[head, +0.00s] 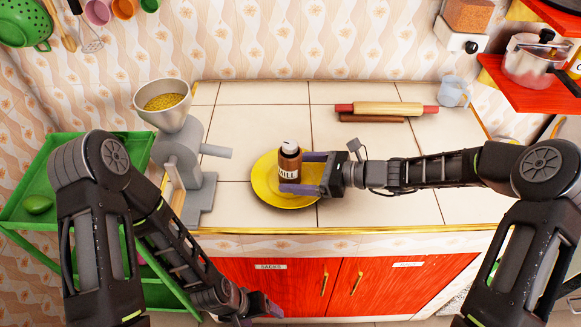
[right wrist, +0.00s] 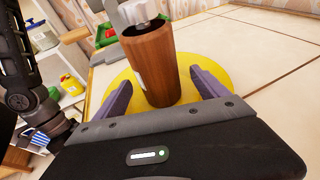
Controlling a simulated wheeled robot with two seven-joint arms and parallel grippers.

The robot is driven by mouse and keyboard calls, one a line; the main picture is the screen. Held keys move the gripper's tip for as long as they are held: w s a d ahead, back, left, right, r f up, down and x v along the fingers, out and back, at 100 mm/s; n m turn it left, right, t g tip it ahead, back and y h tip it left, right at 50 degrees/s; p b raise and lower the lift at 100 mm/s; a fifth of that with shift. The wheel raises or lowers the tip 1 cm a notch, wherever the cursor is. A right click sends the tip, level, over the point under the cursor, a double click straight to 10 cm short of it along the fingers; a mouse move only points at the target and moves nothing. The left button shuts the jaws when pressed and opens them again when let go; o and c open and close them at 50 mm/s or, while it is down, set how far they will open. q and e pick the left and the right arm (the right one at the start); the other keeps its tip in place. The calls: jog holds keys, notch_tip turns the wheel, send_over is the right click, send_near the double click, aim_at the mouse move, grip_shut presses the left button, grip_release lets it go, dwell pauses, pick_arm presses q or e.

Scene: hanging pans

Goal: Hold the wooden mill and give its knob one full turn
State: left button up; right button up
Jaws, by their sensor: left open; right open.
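The wooden mill (head: 288,165) stands upright on a yellow plate (head: 264,178) on the tiled counter. It is brown with a white label reading "MILL" and has a pale knob (head: 289,146) on top. My right gripper (head: 306,172) is open, with its purple fingers on either side of the mill's body. In the right wrist view the mill (right wrist: 151,65) stands between the two fingers (right wrist: 160,98), with a gap visible at the right finger. The knob (right wrist: 140,14) shows at the top edge there. My left gripper (head: 262,308) is open and empty, low in front of the red cabinet.
A grey grinder (head: 184,160) with a bowl of yellow grains (head: 163,102) stands left of the plate. A rolling pin (head: 386,109) lies at the back, and a glass jug (head: 454,92) stands at back right. The counter's right part (head: 410,205) is clear. A green shelf (head: 55,165) stands at left.

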jog(key=shift+w+a+f, duration=0.1)
jog(key=shift+a, duration=0.15)
jog(key=c, duration=1.6)
dwell(0.5)
